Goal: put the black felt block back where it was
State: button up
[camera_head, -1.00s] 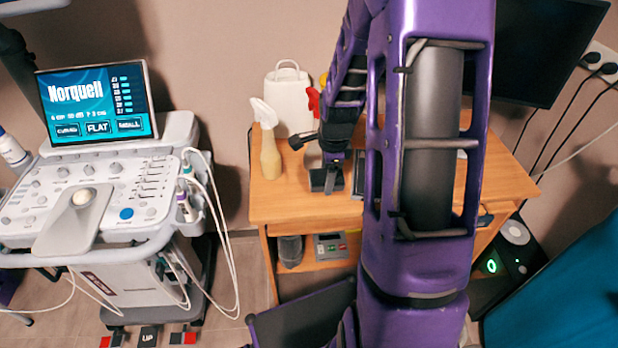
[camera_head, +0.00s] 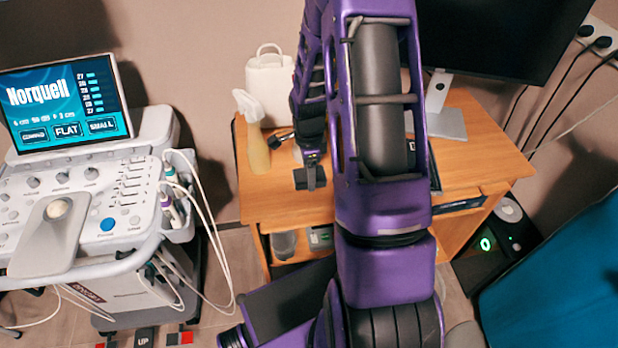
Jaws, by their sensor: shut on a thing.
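My gripper (camera_head: 311,176) is at the end of my purple arm, low over the left half of the wooden desk. It is shut on a small black block (camera_head: 300,179), which looks like the black felt block. The block shows on both sides of the fingers. I cannot tell whether it touches the desk top or hangs just above it. My arm hides much of the desk's middle.
On the wooden desk (camera_head: 270,207), a spray bottle (camera_head: 258,153) stands left of my gripper, with a white container (camera_head: 270,88) behind it. A monitor (camera_head: 500,45) stands at the right. An ultrasound machine (camera_head: 125,235) is left of the desk. A teal surface (camera_head: 560,270) lies at the right.

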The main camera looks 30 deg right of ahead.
jog(key=shift+f, duration=1)
jog(key=shift+f, duration=0.1)
jog(key=o, duration=1.2)
notch_tip(320, 180, up, 12)
jog(key=shift+p, duration=0.3)
